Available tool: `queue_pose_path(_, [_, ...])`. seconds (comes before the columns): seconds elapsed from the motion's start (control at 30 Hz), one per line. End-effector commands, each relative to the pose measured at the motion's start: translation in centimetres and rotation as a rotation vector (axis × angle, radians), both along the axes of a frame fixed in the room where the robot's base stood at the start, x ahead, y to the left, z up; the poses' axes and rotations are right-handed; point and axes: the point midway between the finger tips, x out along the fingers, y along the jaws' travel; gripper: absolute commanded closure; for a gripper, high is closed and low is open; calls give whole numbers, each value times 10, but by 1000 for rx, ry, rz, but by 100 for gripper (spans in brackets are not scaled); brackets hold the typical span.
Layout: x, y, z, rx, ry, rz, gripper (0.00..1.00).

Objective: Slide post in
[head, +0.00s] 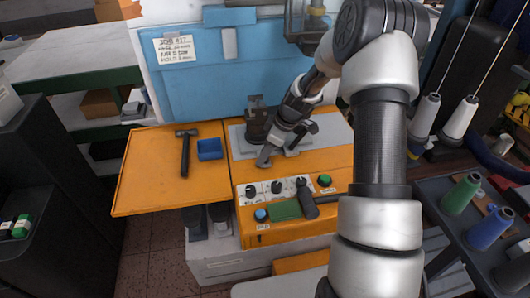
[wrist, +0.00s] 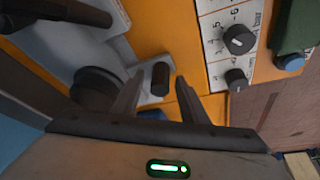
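My gripper (wrist: 160,80) is open, with its two fingers apart and tips near the grey metal plate (wrist: 113,55). A short dark post (wrist: 160,78) shows between the fingertips, with a gap on each side; I cannot tell how deep it lies between them. In the head view my gripper (head: 265,155) is low over the orange machine (head: 240,172), at the front of the grey plate (head: 326,130). A dark upright fixture (head: 257,122) stands on that plate behind it. The post cannot be made out in the head view, and my wrist covers part of the plate.
A hammer (head: 185,150) and a blue tray (head: 210,149) lie on the orange side table (head: 150,180). A control panel (head: 275,190) with knobs, a green button (head: 324,180) and a dark lever (head: 307,198) is in front. Thread spools (head: 460,193) stand at the right.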

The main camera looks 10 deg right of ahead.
Motion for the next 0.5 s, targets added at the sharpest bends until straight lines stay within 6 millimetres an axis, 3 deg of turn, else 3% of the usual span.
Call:
queue_pose_path(0.03, [0, 0, 0, 0, 0, 0, 60])
queue_pose_path(0.27, [0, 0, 0, 0, 0, 0, 99])
queue_pose_path(0.5, [0, -2, 0, 0, 0, -1, 100])
